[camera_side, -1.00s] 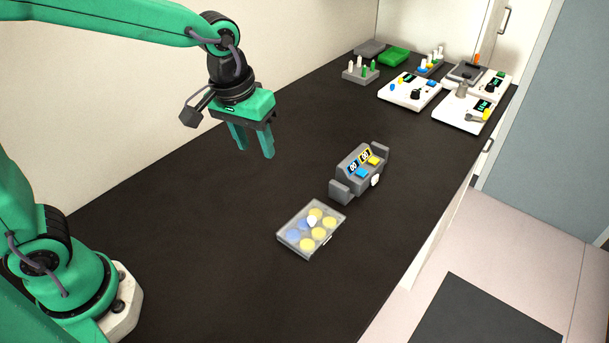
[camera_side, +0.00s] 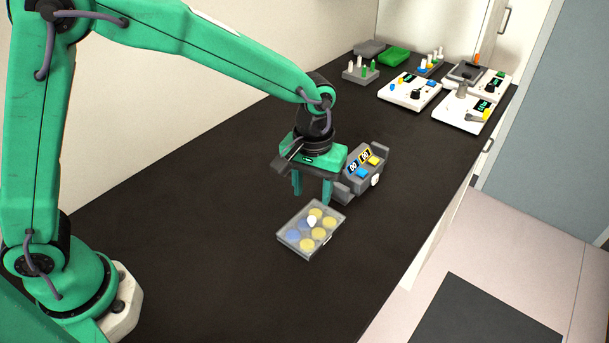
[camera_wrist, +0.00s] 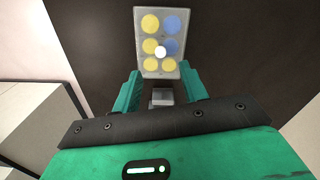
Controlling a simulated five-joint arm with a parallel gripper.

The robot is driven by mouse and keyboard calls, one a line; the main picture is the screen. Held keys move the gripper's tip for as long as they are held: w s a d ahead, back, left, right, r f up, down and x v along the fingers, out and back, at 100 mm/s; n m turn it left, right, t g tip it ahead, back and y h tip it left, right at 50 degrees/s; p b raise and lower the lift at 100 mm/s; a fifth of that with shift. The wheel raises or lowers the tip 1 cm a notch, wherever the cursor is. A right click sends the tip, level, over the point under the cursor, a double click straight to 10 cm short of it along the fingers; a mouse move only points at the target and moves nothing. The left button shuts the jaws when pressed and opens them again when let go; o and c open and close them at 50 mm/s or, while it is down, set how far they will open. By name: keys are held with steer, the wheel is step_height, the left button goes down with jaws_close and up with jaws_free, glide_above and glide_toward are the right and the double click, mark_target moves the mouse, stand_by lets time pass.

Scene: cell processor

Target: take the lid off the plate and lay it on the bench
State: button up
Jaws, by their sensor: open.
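The well plate (camera_side: 302,247) lies on the dark bench in front of the grey counter device. Its clear lid (camera_side: 331,212) is on it, with a white knob (camera_side: 312,221) at the middle; yellow and blue wells show through. The plate also shows in the wrist view (camera_wrist: 148,72), ahead of the fingers, with the knob (camera_wrist: 160,52) at its centre. My gripper (camera_side: 312,202) is open and empty. In the side view it hangs above and just behind the plate, apart from the knob. The wrist view shows the two fingers (camera_wrist: 160,88) spread apart.
A grey counter device (camera_side: 352,187) with blue and yellow buttons stands close behind my gripper, partly hidden by it. White instruments (camera_side: 408,92) and racks stand at the far end. The bench (camera_side: 210,240) left of the plate is clear.

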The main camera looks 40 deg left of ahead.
mark_target(312, 219)
steer(key=shift+f, duration=3.9)
steer(key=shift+c, duration=0.4)
steer(key=c, duration=0.8)
jaws_close()
